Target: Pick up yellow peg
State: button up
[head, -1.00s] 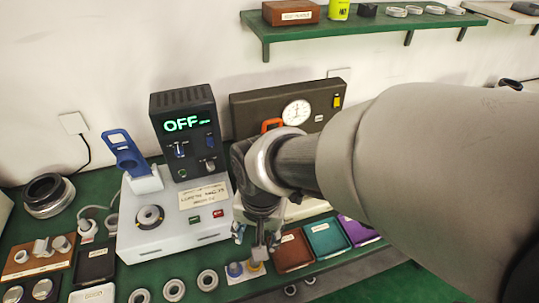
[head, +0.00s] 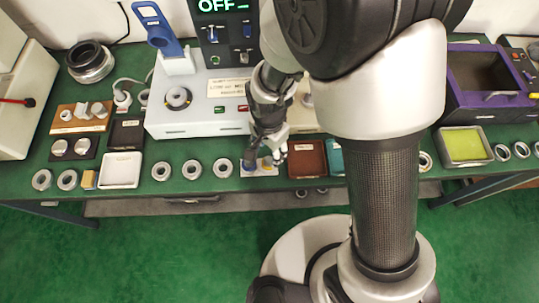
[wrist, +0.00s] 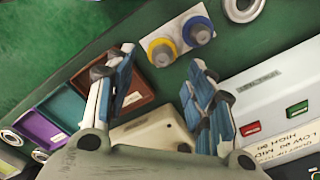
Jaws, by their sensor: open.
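The yellow peg (wrist: 162,52) stands on a small white plate (wrist: 180,38) in the wrist view. It has a grey top and a yellow ring at its base. A similar blue-ringed peg (wrist: 198,30) stands beside it on the same plate. My gripper (wrist: 162,58) is open and empty, with its two blue-padded fingers apart and the yellow peg showing beyond the gap between the tips. In the head view my gripper (head: 267,152) hangs over the plate (head: 258,171) and partly hides the pegs.
A white machine (head: 200,118) with an "OFF" display stands behind the pegs. A brown tray (head: 307,158) and a teal tray (head: 335,157) lie to the right. Several grey rings (head: 191,169) and a white tray (head: 121,170) lie to the left along the bench.

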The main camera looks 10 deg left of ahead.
aim_at(269, 159)
jog(key=f, duration=0.2)
jog(key=f+b, duration=0.1)
jog(key=f, duration=0.1)
jog(key=f+b, duration=0.1)
jog(key=f, duration=0.2)
jog(key=shift+w+f, duration=0.1)
jog(key=shift+w, duration=0.2)
jog(key=shift+c, duration=0.2)
grip_shut()
